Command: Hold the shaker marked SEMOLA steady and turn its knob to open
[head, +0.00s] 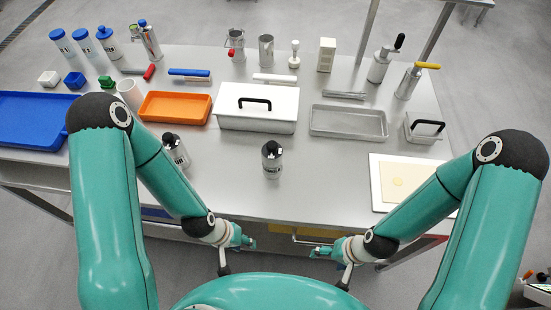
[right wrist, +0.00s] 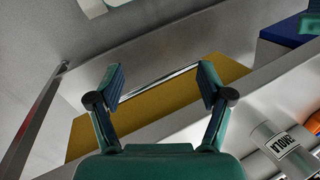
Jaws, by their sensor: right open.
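A metal shaker with a black knob (head: 272,160) stands upright near the front middle of the table; its label is too small to read in the head view. In the right wrist view a grey cylinder (right wrist: 283,146) has a label that appears to read SEMOLA. It is tilted in the picture and partly cut off. A second black-topped shaker (head: 174,150) stands to the left, partly behind my left arm. My left gripper (head: 238,257) is open and empty in front of the table edge. My right gripper (head: 331,269) is open and empty there too; its spread fingers show in its wrist view (right wrist: 162,83).
A white lidded box (head: 257,120), an orange tray (head: 148,113) and a grey metal tray (head: 348,132) stand behind the shakers. A cream board (head: 381,205) lies at the right. The tabletop around the middle shaker is clear. A yellow panel (right wrist: 175,110) is below the table edge.

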